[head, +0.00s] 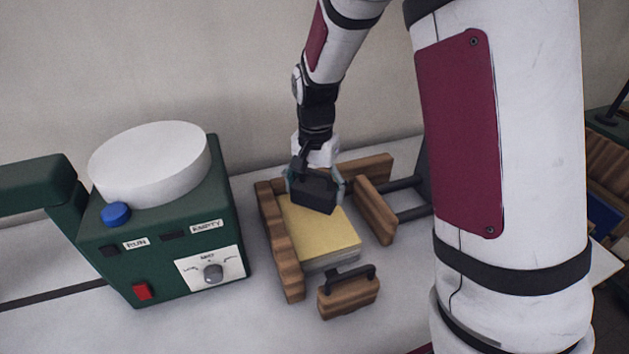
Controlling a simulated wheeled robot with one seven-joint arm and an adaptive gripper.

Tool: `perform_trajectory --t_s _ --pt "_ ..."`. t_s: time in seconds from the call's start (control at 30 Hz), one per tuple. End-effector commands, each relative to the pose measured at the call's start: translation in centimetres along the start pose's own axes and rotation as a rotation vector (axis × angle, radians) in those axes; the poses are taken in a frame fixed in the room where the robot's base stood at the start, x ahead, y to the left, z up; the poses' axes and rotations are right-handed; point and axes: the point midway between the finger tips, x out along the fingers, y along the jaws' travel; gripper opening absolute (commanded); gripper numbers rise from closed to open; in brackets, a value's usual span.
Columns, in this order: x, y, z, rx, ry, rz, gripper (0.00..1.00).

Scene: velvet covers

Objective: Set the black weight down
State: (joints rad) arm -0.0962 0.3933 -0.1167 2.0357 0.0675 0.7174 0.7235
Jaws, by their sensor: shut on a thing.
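The black weight (314,192) is a dark block near the back end of a yellow-topped stack (325,235). My gripper (315,177) is shut on it from above, with a finger showing on each side. The stack lies between wooden rails, one on the left (278,245) and one on the right (375,210). From this angle I cannot tell whether the weight's underside touches the stack or hangs just above it.
A green machine (165,250) with a white round top (150,160) stands on the left. A wooden block with a dark handle (348,295) sits at the front of the stack. Dark bars (405,198) lie right of the rails. Bare table shows at the front.

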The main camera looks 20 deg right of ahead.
Motion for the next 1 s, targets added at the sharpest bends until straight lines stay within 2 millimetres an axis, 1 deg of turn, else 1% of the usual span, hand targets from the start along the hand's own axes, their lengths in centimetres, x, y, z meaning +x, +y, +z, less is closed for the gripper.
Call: perform_trajectory --t_s 0.1,0.33,0.6,1.0 --pt "1.0 -0.1 -0.1 0.0 0.002 -0.003 0.22" --pt "2.1 -0.1 -0.1 0.0 0.002 -0.003 0.22" --pt "5.0 -0.1 -0.1 -0.001 0.002 -0.003 0.22" --pt "5.4 -0.1 -0.1 -0.001 0.003 -0.004 0.22"
